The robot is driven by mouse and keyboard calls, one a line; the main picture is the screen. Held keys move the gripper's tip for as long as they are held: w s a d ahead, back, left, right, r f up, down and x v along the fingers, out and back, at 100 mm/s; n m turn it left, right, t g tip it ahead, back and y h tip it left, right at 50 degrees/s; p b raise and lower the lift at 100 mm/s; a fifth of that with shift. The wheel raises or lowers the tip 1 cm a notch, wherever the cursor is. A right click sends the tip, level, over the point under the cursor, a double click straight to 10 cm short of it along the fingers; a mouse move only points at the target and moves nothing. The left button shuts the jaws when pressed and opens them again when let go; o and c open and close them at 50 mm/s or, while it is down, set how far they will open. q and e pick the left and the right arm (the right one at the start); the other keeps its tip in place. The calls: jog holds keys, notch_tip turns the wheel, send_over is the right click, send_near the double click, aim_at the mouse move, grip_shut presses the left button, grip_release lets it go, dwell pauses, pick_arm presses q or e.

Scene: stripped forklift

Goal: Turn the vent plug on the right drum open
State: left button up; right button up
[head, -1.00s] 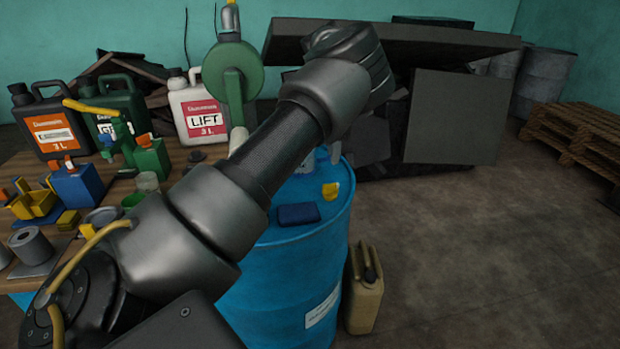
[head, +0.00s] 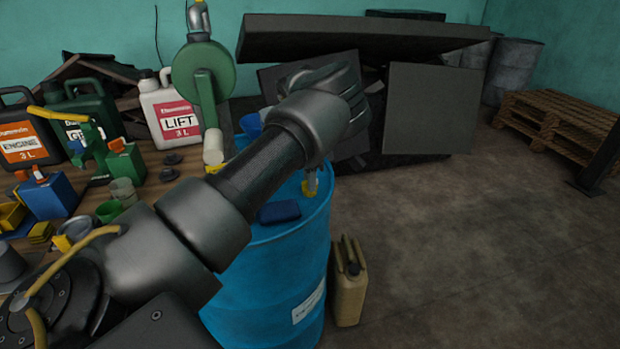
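A blue drum (head: 270,290) stands in the middle, partly behind my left arm. A small yellow piece, which may be the vent plug, shows near the right side of its top; most of it is covered. My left arm crosses from the lower left, with its wrist above the drum. A small grey part of my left gripper (head: 310,178) shows below the wrist, at the yellow piece. The wrist hides the rest, so I cannot tell whether the fingers are closed or touching it. My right gripper is out of view.
A dark blue block (head: 279,212) lies on the drum top. A tan jerrycan (head: 349,285) stands right of the drum. A cluttered workbench with canisters (head: 170,108) is at left. Dark panels (head: 432,108) stand behind. The floor at right is clear up to the pallets (head: 560,125).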

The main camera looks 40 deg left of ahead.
pick_arm(q)
jog(key=shift+f, duration=0.15)
jog(key=shift+c, duration=0.3)
grip_shut()
